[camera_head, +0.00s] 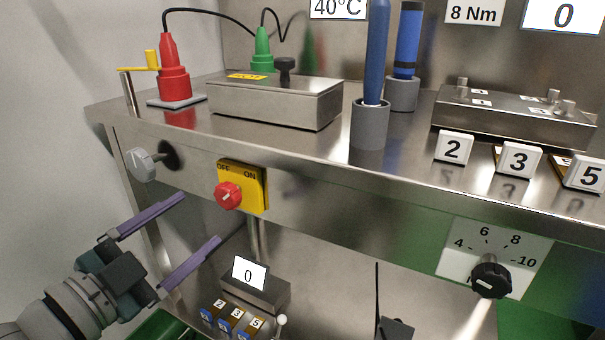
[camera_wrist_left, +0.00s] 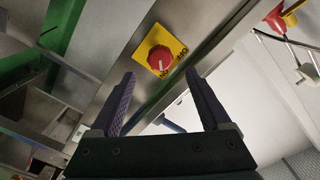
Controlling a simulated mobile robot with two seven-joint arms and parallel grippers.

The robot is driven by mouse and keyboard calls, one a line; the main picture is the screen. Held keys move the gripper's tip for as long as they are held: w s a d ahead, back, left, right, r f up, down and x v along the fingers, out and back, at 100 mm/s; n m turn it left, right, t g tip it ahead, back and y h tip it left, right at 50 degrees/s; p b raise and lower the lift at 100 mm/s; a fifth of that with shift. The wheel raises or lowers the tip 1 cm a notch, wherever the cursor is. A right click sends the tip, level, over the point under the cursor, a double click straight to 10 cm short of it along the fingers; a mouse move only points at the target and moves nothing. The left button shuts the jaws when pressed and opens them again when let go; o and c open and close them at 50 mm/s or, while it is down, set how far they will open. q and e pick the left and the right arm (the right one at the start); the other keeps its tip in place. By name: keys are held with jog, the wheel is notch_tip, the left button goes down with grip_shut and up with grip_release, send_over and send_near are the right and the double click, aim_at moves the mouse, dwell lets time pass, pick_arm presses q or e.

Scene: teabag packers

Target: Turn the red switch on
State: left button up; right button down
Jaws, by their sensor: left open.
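The red switch (camera_head: 228,195) is a round red knob on a yellow plate (camera_head: 256,187) marked OFF at left and ON at right. The plate is on the front face of the steel bench. A pale line on the knob slants, and I cannot tell surely which mark it points to. My left gripper (camera_head: 203,218) is open and empty, to the left of and below the knob, apart from it. In the left wrist view the knob (camera_wrist_left: 160,58) lies ahead, between and beyond the open fingers (camera_wrist_left: 158,82). My right gripper is not in view.
A grey knob (camera_head: 142,164) sticks out of the bench front left of the switch. A black dial (camera_head: 491,278) is at the right. Below stands a small box with a display (camera_head: 250,272). On the bench top are a red cone (camera_head: 172,75) and a steel box (camera_head: 275,102).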

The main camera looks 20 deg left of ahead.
pick_arm(q)
jog(key=s, duration=0.3)
jog(key=shift+a, duration=0.1)
dwell(0.3)
notch_tip(320, 180, up, 15)
jog(key=s+d+n+g+y+p, duration=0.1)
jog(key=d+n+g+y+p, duration=0.3)
jog(key=p, duration=1.4)
jog(key=s+d+r+n+g+h+p, duration=0.25)
jog(key=s+r+g+p, duration=0.25)
jog(key=s+r+p, duration=0.35)
jog(key=s+d+r+n+g+h+p, duration=0.15)
jog(key=s+d+r+g+p, duration=0.35)
jog(key=r+p, duration=0.55)
notch_tip(320, 180, up, 37)
jog(key=s+y+p, duration=0.1)
jog(key=p, duration=3.4)
jog(key=shift+s+a+p, duration=0.4)
jog(key=shift+a, duration=0.05)
